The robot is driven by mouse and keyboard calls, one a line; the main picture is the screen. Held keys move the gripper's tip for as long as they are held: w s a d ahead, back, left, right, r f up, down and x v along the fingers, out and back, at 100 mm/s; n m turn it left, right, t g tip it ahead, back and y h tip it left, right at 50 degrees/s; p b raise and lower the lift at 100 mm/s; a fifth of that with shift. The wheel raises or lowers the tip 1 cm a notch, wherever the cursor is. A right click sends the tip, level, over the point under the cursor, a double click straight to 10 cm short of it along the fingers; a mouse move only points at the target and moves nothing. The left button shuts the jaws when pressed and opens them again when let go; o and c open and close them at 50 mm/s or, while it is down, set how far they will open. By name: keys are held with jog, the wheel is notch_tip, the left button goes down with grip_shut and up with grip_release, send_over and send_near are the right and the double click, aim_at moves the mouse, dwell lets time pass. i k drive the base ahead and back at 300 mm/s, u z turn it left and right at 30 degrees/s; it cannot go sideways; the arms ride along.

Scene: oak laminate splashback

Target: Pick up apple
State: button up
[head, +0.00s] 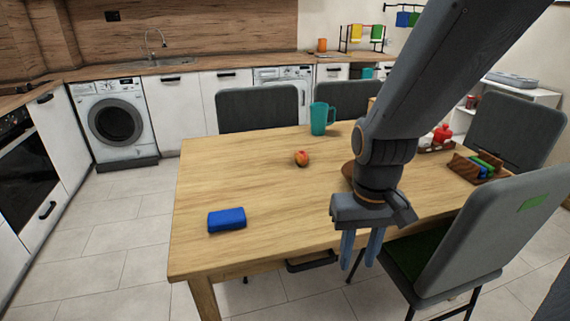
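A small red and yellow apple (302,158) sits on the wooden table (240,175), near its middle. My gripper (361,250) hangs pointing down near the table's front edge, to the right of and nearer than the apple, and apart from it. Its two blue-grey fingers have a narrow gap between them, and nothing shows between them. The fingers look parted. My arm hides part of the table's right side.
A blue block (227,219) lies at the table's front left. A teal pitcher (321,118) stands behind the apple. A wooden holder (478,167) with coloured items is at the right. Grey chairs (258,108) surround the table. The table around the apple is clear.

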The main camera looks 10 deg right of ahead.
aim_at(301, 158)
jog(key=u, duration=0.2)
jog(key=i, duration=1.2)
jog(key=z, duration=0.25)
